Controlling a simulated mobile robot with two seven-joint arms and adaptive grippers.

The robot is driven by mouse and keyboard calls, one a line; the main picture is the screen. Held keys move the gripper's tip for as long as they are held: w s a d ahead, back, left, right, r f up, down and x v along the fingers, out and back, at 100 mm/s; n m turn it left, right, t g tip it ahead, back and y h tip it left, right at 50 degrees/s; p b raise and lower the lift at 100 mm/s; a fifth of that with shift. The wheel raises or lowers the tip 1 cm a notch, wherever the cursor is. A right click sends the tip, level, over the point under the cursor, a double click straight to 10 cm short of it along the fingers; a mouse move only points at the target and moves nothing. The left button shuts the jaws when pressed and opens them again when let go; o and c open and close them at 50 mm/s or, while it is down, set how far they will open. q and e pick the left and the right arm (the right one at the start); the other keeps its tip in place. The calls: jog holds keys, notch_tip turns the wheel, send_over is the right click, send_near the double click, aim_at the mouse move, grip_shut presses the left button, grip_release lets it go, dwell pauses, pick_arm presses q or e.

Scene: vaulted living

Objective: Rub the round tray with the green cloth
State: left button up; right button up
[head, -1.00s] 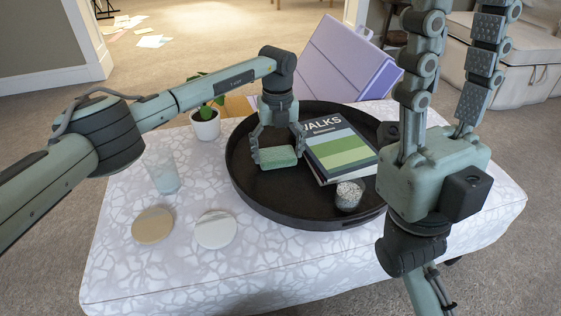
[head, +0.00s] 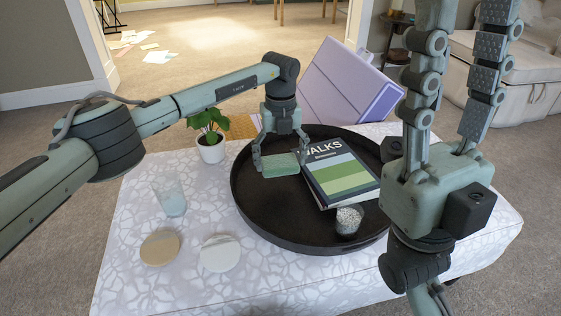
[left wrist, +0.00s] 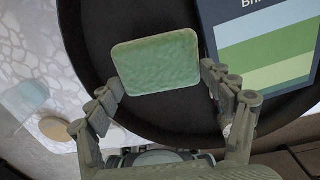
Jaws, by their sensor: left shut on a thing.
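The black round tray (head: 262,217) lies on the patterned ottoman. My left gripper (head: 281,155) is shut on the green cloth (head: 279,172), a thick folded pad, over the tray's far left part. In the left wrist view the cloth (left wrist: 157,62) sits between the two fingers, above the dark tray floor (left wrist: 160,115). Whether the cloth touches the tray cannot be told. My right gripper (head: 462,50) is raised at the right with its fingers pointing up, apart and empty; its tips are cut off by the frame.
A purple folder (head: 345,85) leans behind.

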pick_arm(q)
jog(key=shift+r, duration=0.2)
jog(key=shift+r+p, duration=1.15)
jog(key=shift+r, duration=0.4)
jog(key=shift+f, duration=0.1)
